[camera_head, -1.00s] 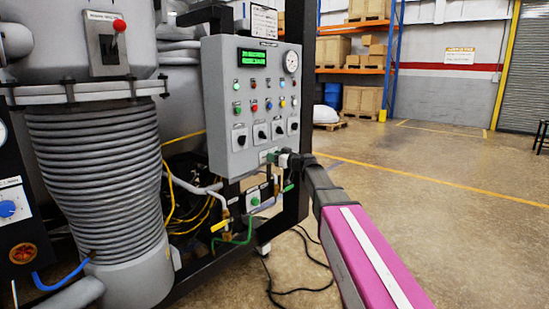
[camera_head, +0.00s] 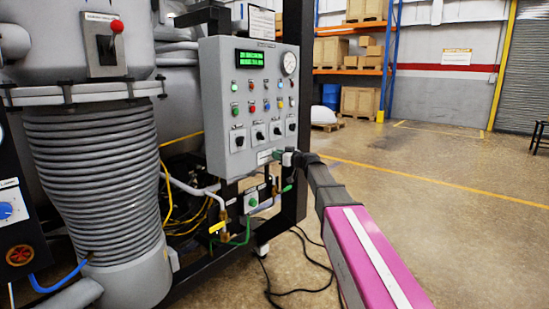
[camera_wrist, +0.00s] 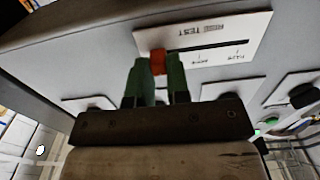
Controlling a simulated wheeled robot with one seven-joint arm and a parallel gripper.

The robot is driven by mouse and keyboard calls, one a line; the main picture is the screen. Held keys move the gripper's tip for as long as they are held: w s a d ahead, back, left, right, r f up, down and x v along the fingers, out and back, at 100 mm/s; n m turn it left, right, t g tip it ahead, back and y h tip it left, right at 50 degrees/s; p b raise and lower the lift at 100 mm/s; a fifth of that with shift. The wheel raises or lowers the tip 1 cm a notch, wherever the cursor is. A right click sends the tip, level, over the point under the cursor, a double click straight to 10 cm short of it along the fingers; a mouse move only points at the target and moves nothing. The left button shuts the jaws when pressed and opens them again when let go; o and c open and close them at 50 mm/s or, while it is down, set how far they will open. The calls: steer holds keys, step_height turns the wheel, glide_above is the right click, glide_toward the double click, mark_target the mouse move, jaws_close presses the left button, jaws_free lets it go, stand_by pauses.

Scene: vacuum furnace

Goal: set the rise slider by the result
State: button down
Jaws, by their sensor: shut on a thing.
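The rise slider's white plate (camera_wrist: 225,38) is at the top of the wrist view, with the words "RISE TEST" seen upside down. Its dark slot runs to the right of a red knob (camera_wrist: 158,61), which sits at the slot's left end in this view. My gripper (camera_wrist: 159,75) has its green fingers on both sides of the knob and is shut on it. In the head view, my gripper (camera_head: 282,156) is at the lower right of the grey control panel (camera_head: 217,100), beside the slider plate (camera_head: 265,157). The fingers hide part of the plate there.
The panel carries a green-lit display (camera_head: 250,58), a round gauge (camera_head: 289,63), rows of lamps and buttons, and several black rotary switches (camera_head: 258,131). Hoses and a small green-button box (camera_head: 252,201) are below. A ribbed furnace column (camera_head: 92,180) stands left. The floor at right is clear.

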steer(key=shift+w+d, duration=0.15)
steer(key=shift+w, duration=0.05)
steer(key=c, duration=1.1)
jaws_free()
steer(key=shift+s+d, duration=0.1)
steer(key=v, duration=1)
steer(key=shift+s+d, duration=0.2)
steer(key=shift+d, duration=0.05)
